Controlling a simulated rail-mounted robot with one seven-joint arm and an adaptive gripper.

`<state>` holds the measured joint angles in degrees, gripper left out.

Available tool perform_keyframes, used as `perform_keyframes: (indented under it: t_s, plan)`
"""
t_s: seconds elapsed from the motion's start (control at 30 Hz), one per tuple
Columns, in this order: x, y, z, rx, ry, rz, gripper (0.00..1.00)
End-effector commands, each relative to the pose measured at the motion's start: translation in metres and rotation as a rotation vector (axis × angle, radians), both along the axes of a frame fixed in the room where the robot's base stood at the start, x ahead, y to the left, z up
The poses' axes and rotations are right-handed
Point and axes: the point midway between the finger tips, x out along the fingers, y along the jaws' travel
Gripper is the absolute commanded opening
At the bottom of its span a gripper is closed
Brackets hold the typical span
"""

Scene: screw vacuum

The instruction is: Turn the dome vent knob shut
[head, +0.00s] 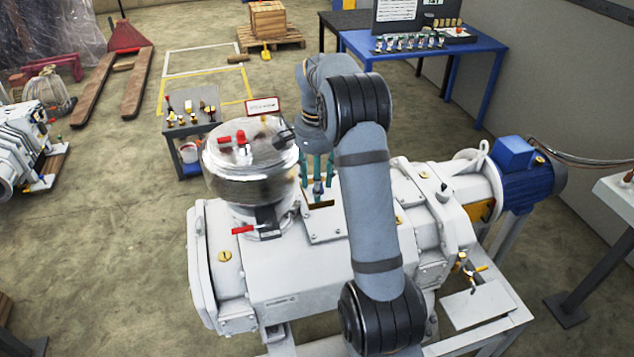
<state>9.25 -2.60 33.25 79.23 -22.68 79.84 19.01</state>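The dome (250,175) is a shiny, round, silvery housing on the left part of the pale grey machine. On its top is a small upright red knob (241,137), with a red lever (224,140) just left of it. I cannot tell whether the knob is open or closed. My gripper (317,175) hangs from my wrist right of the dome, over the machine's top plate. Its teal fingers look spread apart and empty, clear of the knob. A dark part (284,138) beside my wrist overlaps the dome's right rim in this view.
A small tag (262,106) stands behind the dome. Another red handle (243,229) sits low on the dome's front. A small parts table (190,128) stands behind left. A blue workbench (450,48) is at the back, and a blue motor (528,170) is at the machine's right end.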

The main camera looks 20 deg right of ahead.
Motion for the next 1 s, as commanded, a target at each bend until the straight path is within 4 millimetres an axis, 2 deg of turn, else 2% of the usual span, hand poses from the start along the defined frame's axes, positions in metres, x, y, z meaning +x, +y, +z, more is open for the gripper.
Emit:
perform_keyframes:
  t_s: [0.7, 1.0]
  plan:
    - [-0.0002, 0.0018, 0.0002, 0.002, 0.002, 0.001, 0.00]
    - [-0.0005, 0.0029, 0.0005, 0.004, 0.003, 0.031, 0.00]
